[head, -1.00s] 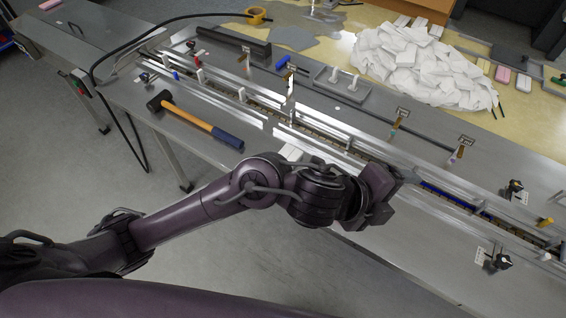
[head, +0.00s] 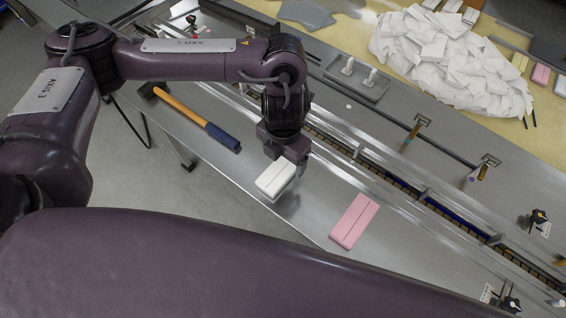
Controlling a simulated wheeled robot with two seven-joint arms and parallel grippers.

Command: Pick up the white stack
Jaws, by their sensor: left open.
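The white stack (head: 276,183) is a small block with a dark seam along its top, on the grey metal bench top on the near side of the conveyor channel. My left gripper (head: 284,156) comes down from above at the stack's far end. Its jaws are open. The gripper body hides the far part of the stack, and I cannot tell whether the fingers are around it or touching it. My right gripper is not in view.
A pink stack (head: 354,221) lies on the bench to the right. A hammer (head: 194,118) with an orange and blue handle lies to the left. The conveyor channel (head: 400,184) runs behind.

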